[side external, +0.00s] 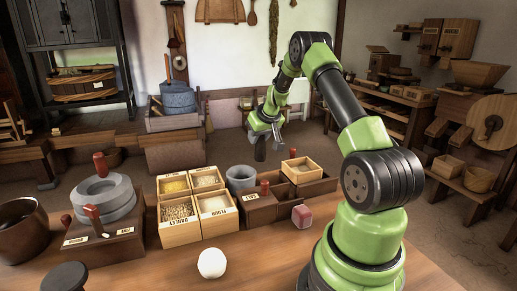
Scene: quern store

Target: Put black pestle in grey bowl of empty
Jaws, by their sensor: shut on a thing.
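My gripper (264,133) is shut on the black pestle (260,151), which hangs roughly upright from it with its lower end in the air. The grey bowl (240,178) stands on the table behind a dark wooden block (258,208) with a small pale label, too small to read surely. In the side view the pestle shows above and a little right of the bowl, apart from it. The bowl's inside is mostly hidden.
Light wooden boxes of grain and flour (180,234) stand left of the bowl. A dark tray with a light box (301,171) is at its right. A red block (302,216), a white ball (212,263) and a stone quern (104,197) are on the table.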

